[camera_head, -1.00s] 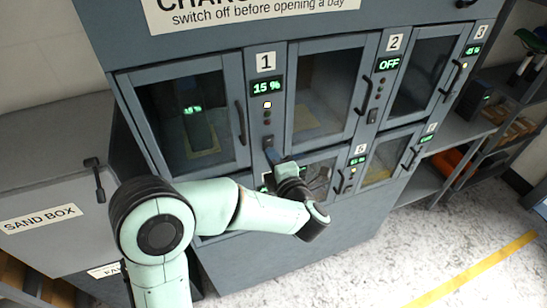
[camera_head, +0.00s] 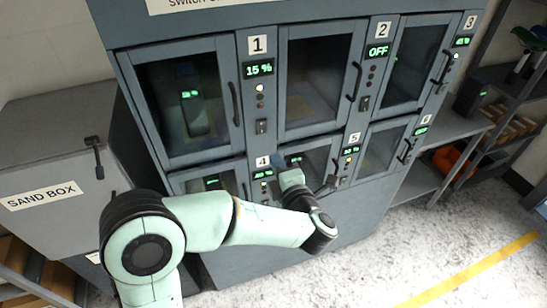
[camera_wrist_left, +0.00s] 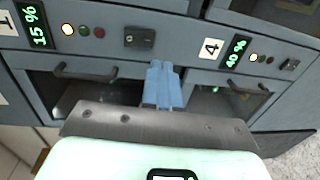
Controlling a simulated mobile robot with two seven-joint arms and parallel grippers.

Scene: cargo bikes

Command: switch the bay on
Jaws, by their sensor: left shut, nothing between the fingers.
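The charging cabinet (camera_head: 225,186) has numbered bays with glass doors. Bay 2's display (camera_head: 378,51) reads OFF, and its lights look dark. Its rocker switch (camera_head: 364,103) sits below the lights. Bay 1's display (camera_head: 259,68) reads 15 % with an amber light lit; its black switch (camera_head: 262,126) also shows in the left wrist view (camera_wrist_left: 139,38). My left gripper (camera_head: 278,160) is shut and empty, in front of the cabinet below bay 1's switch, near label 4. Its blue fingers (camera_wrist_left: 162,85) are together in the wrist view, apart from the switch there.
Door handles (camera_head: 355,82) stick out from the doors. The sand box (camera_head: 45,190) stands at the left. Shelves (camera_head: 450,140) with goods stand at the right. The floor (camera_head: 420,240) in front is clear, with a yellow line.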

